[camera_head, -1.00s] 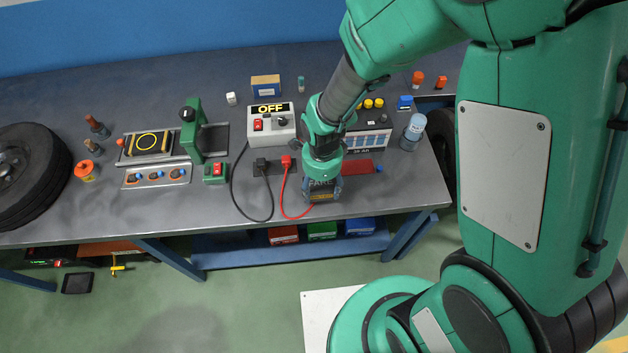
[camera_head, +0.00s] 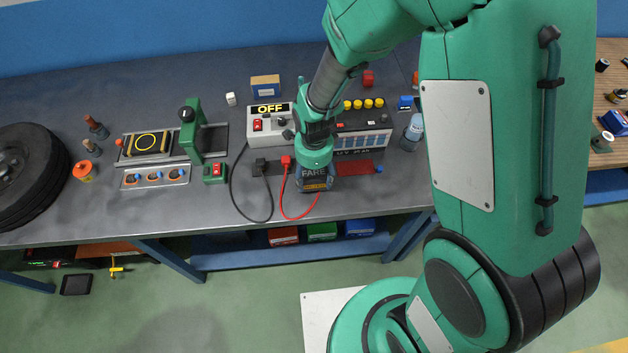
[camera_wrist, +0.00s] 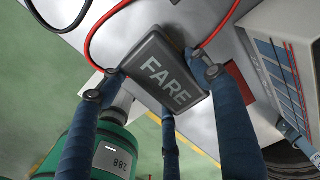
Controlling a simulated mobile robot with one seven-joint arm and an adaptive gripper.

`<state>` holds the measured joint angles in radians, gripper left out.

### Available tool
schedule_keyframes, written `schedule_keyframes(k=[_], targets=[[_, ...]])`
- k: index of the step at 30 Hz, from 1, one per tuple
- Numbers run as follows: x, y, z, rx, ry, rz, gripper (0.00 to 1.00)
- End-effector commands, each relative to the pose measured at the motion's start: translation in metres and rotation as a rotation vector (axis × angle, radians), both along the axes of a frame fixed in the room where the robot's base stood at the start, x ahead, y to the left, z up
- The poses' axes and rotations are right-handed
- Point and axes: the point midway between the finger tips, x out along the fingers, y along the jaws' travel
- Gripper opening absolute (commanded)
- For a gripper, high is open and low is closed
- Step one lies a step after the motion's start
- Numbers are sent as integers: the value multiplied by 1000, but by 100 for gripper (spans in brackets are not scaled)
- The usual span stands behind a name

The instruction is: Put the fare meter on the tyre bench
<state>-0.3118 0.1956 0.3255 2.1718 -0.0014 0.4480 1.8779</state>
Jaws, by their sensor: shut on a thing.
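The fare meter (camera_head: 316,184) is a small dark box lettered FARE, near the front edge of the grey workbench (camera_head: 385,197). My gripper (camera_head: 315,172) is above it from the back. In the wrist view the fare meter (camera_wrist: 165,72) sits between the blue-grey fingers of my gripper (camera_wrist: 158,78), which are shut on it. The meter appears held above the bench, though the height is hard to judge. A black tyre (camera_head: 45,180) lies at the left end of the grey workbench.
A control box (camera_head: 264,125) marked OFF and a battery (camera_head: 365,135) stand behind my gripper. A red cable (camera_head: 284,198) and a black cable (camera_head: 236,195) loop beside it. A green press (camera_head: 192,135) stands to the left. A wooden bench (camera_head: 612,75) stands at far right.

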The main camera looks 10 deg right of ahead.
Motion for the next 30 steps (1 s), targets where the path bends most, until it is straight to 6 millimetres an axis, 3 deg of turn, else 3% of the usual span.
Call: schedule_keyframes(k=[6, 20, 21, 24, 30], targets=[[0, 0, -20, 0, 0, 0, 20], [1, 0, -24, 1, -2, 0, 20], [0, 0, -24, 0, -1, 0, 65], [0, 0, -24, 0, -1, 0, 82], [0, 0, -24, 0, -1, 0, 82]])
